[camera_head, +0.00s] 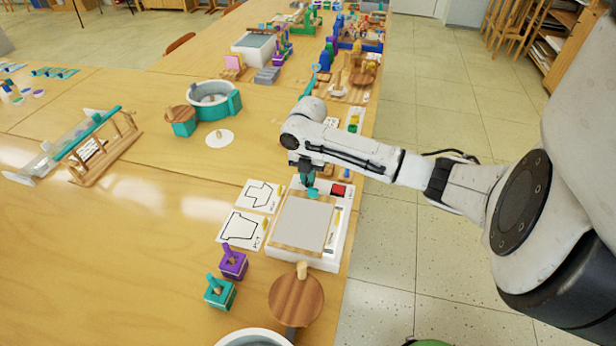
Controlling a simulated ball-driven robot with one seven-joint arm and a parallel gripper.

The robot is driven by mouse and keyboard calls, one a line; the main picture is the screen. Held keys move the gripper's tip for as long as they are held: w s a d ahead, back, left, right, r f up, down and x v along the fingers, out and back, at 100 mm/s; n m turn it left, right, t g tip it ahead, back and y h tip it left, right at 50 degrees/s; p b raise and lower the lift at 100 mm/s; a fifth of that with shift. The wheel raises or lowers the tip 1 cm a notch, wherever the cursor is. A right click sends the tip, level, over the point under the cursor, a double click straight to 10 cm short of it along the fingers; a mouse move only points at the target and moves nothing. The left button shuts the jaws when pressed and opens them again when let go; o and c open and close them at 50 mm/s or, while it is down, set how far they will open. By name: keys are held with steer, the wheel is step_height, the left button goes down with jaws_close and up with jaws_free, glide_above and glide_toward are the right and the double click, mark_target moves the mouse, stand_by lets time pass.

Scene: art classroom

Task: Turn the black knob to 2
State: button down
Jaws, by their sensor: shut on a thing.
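The white device (328,262) lies near the table's right edge, with a grey plate in a wooden frame on top.
Two outline cards (242,229) lie left of the device. Purple (233,265) and teal (219,293) blocks with pegs and a round wooden lid (296,298) stand nearer. A grey-teal pot (212,100) and a wooden rack (100,148) are farther left. The table between is clear.

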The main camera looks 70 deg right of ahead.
steer(key=shift+r+m+p, duration=0.1)
steer(key=shift+m+p, duration=0.2)
steer(key=shift+p, duration=0.05)
steer(key=m+p, duration=0.2)
steer(key=shift+w+m, duration=0.15)
steer(key=shift+m, duration=0.25)
steer(key=m+p, duration=0.4)
steer(key=m, duration=0.1)
steer(key=shift+w, duration=0.15)
steer(key=m+p, duration=0.3)
steer(key=m, duration=0.2)
steer(key=shift+w+d, duration=0.1)
steer(key=shift+d, duration=0.05)
steer(key=shift+d+m+p, duration=0.2)
steer(key=shift+m+p, duration=0.65)
steer(key=shift+m, duration=1.25)
steer(key=c, duration=1.2)
jaws_free()
